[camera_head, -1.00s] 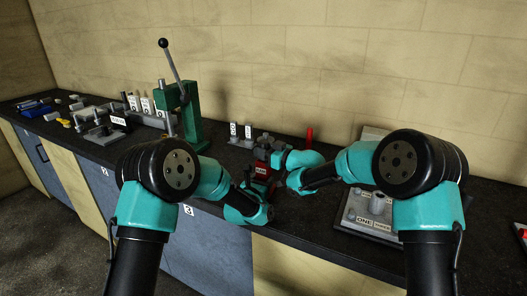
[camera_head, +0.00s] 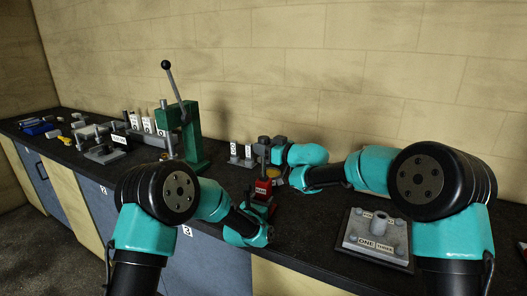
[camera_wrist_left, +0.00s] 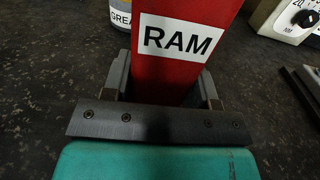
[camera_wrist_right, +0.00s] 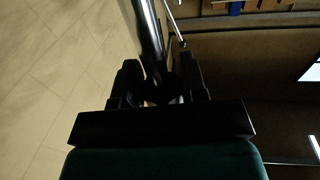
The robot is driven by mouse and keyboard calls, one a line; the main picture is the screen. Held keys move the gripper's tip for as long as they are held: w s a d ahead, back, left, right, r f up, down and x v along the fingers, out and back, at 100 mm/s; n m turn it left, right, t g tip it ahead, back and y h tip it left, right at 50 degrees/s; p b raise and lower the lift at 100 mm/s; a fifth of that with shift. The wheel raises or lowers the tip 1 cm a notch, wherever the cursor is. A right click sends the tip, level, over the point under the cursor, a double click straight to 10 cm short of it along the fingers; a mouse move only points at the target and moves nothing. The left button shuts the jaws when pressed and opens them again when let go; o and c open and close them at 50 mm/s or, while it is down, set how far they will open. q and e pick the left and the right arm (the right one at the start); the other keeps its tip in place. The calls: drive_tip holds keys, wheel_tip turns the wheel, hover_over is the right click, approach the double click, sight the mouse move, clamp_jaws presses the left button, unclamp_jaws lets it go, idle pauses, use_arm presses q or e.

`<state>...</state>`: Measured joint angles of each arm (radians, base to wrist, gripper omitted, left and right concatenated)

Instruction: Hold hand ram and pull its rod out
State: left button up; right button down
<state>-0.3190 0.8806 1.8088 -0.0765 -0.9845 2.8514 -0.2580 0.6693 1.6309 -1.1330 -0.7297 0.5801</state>
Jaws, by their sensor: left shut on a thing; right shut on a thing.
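The hand ram (camera_head: 263,187) is a red block with a white RAM label, upright near the counter's middle; it fills much of the left wrist view (camera_wrist_left: 182,75). My left gripper (camera_head: 262,207) is shut around its lower part, one jaw on each side. My right gripper (camera_head: 268,152) is above the ram, shut on the rod. The rod (camera_wrist_right: 148,35) shows as a dark, shiny bar between the fingers in the right wrist view. The head view is too small to tell how far the rod stands out of the ram.
A green press (camera_head: 192,135) with a long lever stands left of the ram. A grey plate (camera_head: 355,240) with a post and ONE label lies to the right. Two labelled grey blocks (camera_head: 241,155) are behind. Several metal parts lie on the far-left counter.

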use_arm(q)
drive_tip(key=shift+f, duration=0.2)
use_arm(e)
drive_tip(key=c, duration=1.1)
unclamp_jaws()
drive_tip(key=shift+r, duration=0.35)
drive_tip(key=o, duration=0.4)
drive_tip(key=shift+f, duration=0.15)
use_arm(q)
drive_tip(key=shift+r, duration=0.1)
use_arm(e)
drive_tip(key=v, duration=1.2)
use_arm(q)
drive_tip(key=o, duration=1.4)
drive_tip(key=shift+c, duration=0.2)
drive_tip(key=shift+s, duration=0.1)
